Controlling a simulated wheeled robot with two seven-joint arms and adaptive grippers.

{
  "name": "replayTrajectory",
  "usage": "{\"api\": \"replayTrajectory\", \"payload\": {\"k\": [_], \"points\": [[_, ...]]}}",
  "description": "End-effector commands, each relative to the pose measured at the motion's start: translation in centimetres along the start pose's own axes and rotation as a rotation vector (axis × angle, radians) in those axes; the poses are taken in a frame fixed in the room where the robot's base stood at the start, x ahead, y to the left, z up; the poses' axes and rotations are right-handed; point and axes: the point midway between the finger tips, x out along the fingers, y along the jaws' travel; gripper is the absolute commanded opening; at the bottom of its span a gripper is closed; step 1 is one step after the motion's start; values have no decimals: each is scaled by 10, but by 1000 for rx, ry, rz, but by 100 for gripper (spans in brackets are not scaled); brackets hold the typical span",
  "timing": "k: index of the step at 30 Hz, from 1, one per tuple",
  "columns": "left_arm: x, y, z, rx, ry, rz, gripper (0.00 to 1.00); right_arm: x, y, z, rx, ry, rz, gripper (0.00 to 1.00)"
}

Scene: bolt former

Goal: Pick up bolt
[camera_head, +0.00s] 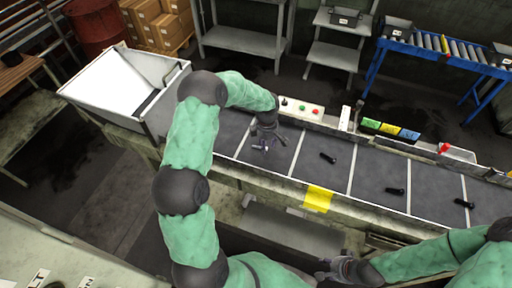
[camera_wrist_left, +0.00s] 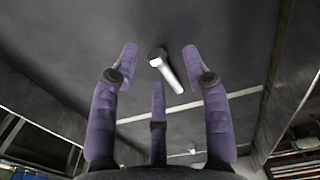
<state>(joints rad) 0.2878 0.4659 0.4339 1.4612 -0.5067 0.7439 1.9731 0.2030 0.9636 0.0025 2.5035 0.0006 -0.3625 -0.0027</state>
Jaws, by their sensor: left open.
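My left gripper (camera_head: 266,143) is over the grey conveyor belt, left of the bolts that show clearly in the head view. In the left wrist view the left gripper (camera_wrist_left: 160,62) has its purple fingers spread and empty. A grey bolt (camera_wrist_left: 168,72) lies on the belt between and beyond the fingertips, apparently untouched. In the head view this bolt is hidden or too small to tell from the fingers. Dark bolts lie farther along the belt: one (camera_head: 328,158) near the middle, two more (camera_head: 395,191) (camera_head: 464,204) to the right. My right gripper (camera_head: 340,269) is low, in front of the conveyor.
The conveyor belt (camera_head: 312,181) has white cross lines and a raised edge. A control box with buttons (camera_head: 302,107) and coloured labels (camera_head: 390,130) line its far side. A white hopper (camera_head: 128,82) stands at its left end. A yellow tag (camera_head: 318,198) is on the near rail.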

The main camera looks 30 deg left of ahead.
Motion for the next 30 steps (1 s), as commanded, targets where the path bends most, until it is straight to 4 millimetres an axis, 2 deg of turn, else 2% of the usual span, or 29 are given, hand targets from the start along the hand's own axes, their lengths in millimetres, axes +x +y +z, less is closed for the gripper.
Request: {"api": "replayTrajectory", "payload": {"k": [3, 11, 13, 16, 17, 30], "points": [[12, -2, 5, -2, 0, -1, 47, 5, 1, 0, -1, 0, 0, 40], [13, -3, 7, -3, -1, 1, 47, 4, 2, 0, 0, 0, 0, 40], [13, -2, 6, -3, -1, 1, 33, 4, 2, 0, 0, 0, 0, 40], [13, -3, 6, -3, -1, 0, 5, 4, 1, 0, 0, 0, 0, 40], [13, -3, 6, -3, -1, 0, 0, 4, 1, 0, -1, 0, 0, 40], [12, -2, 5, -3, 0, 0, 0, 4, 1, 0, 0, 0, 0, 40]]}}
